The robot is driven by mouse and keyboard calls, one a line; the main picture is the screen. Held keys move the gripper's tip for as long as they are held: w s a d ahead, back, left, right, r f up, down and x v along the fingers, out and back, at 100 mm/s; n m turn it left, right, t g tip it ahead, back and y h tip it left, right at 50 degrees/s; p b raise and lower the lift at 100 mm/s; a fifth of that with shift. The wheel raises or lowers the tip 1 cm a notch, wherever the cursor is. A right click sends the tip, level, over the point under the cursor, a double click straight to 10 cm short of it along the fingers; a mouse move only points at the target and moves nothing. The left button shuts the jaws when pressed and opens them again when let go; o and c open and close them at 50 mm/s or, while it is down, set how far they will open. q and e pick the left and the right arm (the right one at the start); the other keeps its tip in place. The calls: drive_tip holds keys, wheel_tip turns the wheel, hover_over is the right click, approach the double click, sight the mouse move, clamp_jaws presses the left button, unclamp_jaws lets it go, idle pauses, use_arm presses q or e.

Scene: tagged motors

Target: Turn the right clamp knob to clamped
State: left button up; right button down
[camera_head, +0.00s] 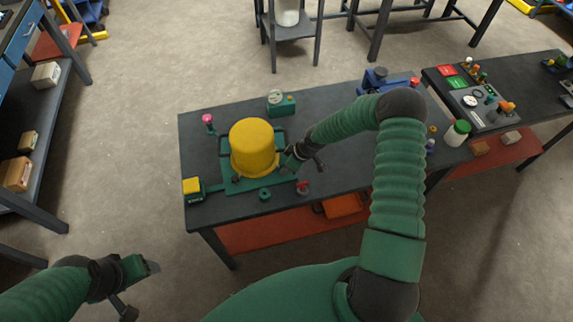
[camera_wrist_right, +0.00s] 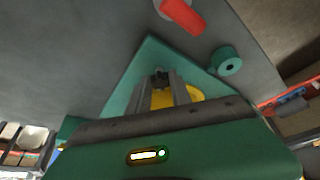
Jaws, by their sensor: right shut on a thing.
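A yellow motor (camera_head: 254,148) stands upright on a green fixture plate (camera_head: 260,187) on the dark workbench. My right gripper (camera_head: 290,168) reaches in low at the right side of the motor. In the right wrist view its two fingers (camera_wrist_right: 163,88) are shut on a small dark knob (camera_wrist_right: 160,77) above the green plate (camera_wrist_right: 146,58). The fingers hide most of this clamp knob, so its turned position cannot be told. My left gripper (camera_head: 138,275) hangs over the floor, away from the bench; its fingers are not clear.
A pink-topped post (camera_head: 208,120), a green box (camera_head: 281,103) and a yellow-topped box (camera_head: 193,188) stand around the plate. A control panel (camera_head: 483,100) is at the right.

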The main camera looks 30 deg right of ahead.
drive_tip(key=shift+w+d+n+g+y, duration=0.1)
drive_tip(key=shift+n+g+y, duration=0.1)
drive_tip(key=shift+n, duration=0.4)
drive_tip(key=shift+d+n+g+y, duration=0.1)
drive_tip(key=shift+n+y, duration=0.1)
drive_tip(key=shift+n, duration=0.4)
drive_tip(key=c, duration=1.4)
unclamp_jaws()
drive_tip(key=shift+o, duration=1.2)
drive_tip(key=shift+d, duration=0.1)
drive_tip(key=b+v, duration=0.1)
drive_tip(key=v, duration=1.5)
drive_tip(key=shift+r, duration=0.3)
drive_tip(key=shift+w+d, duration=0.1)
drive_tip(key=shift+d, duration=0.1)
